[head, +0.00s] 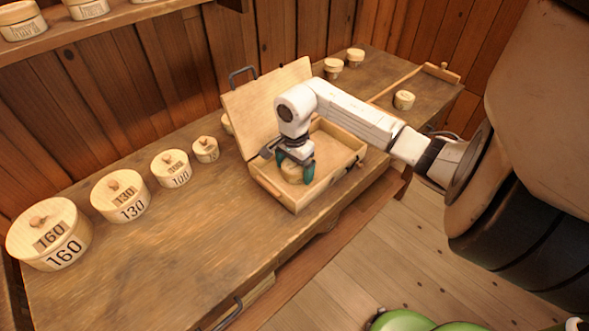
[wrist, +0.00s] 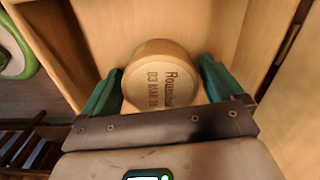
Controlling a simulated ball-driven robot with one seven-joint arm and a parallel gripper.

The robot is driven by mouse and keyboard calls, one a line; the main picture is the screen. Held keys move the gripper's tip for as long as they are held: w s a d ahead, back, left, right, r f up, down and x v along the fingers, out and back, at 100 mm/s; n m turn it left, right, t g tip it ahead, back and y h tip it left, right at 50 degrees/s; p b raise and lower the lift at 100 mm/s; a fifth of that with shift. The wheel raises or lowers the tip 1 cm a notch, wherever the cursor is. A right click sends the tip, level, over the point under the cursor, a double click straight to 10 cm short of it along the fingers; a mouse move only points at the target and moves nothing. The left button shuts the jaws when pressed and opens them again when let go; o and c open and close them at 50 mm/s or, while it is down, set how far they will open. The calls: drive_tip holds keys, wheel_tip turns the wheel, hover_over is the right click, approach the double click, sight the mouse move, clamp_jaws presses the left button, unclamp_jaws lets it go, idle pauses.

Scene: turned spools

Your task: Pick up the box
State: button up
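A small round wooden box with dark lettering on its lid (wrist: 160,78) is inside an open wooden case (head: 285,193). In the head view the round box (head: 292,172) is partly hidden by my gripper (head: 295,167). In the wrist view my gripper (wrist: 162,75) has one teal finger on each side of the round box. The fingers stand wide, with narrow gaps beside the box; I cannot tell whether either one touches it. The box appears to rest on the case floor.
Round boxes marked 160 (head: 62,250), 130 (head: 130,207) and 100 (head: 172,172) stand left on the workbench (head: 190,250), with a smaller one (head: 206,150). The case lid (head: 265,100) stands raised behind. Several small boxes are at the far right. The front left bench is clear.

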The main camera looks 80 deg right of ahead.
drive_tip(key=c, duration=0.8)
drive_tip(key=shift+c, duration=0.2)
